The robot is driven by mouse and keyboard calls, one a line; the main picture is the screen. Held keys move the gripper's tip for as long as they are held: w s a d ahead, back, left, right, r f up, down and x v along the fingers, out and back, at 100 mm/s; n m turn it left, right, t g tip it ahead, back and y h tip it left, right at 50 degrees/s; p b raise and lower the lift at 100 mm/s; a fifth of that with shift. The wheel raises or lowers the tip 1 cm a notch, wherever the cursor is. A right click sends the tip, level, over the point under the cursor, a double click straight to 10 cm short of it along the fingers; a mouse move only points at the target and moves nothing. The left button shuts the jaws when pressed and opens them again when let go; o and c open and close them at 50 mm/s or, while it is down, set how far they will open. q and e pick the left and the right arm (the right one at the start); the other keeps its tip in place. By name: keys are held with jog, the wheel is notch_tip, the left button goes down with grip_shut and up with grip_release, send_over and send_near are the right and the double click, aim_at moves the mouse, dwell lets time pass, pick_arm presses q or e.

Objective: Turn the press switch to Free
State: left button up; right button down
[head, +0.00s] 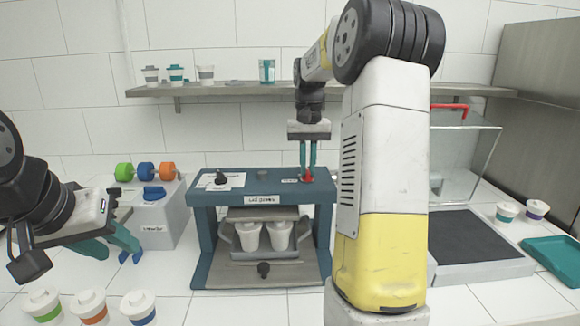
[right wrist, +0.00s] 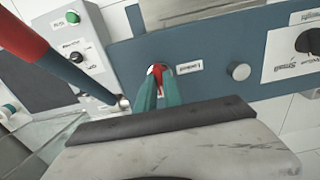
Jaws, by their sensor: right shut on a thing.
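The lid press (head: 258,279) is a dark teal frame in the middle of the counter. On its top left, a black rotary knob (head: 221,178) sits on a white label plate, and it also shows at the right edge of the right wrist view (right wrist: 311,40). On the top right is a small red control (head: 308,178), also seen in the right wrist view (right wrist: 158,70). My right gripper (head: 307,168) points down, its teal fingers closed on the red control. My left gripper (head: 118,250) is open and empty at the left.
Two white lidded cups (head: 248,236) stand inside the press. A grey box (head: 155,215) with coloured rolls is left of it. Several lidded cups stand front left. A glass-sided machine (head: 462,150) and teal tray (head: 552,258) are at right. A shelf (head: 230,88) runs above.

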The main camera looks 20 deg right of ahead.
aim_at(307, 170)
jog(key=c, duration=1.5)
grip_release()
jog(key=shift+r, duration=0.1)
notch_tip(307, 170, up, 7)
jog(key=shift+w, duration=0.1)
jog(key=shift+r, duration=0.35)
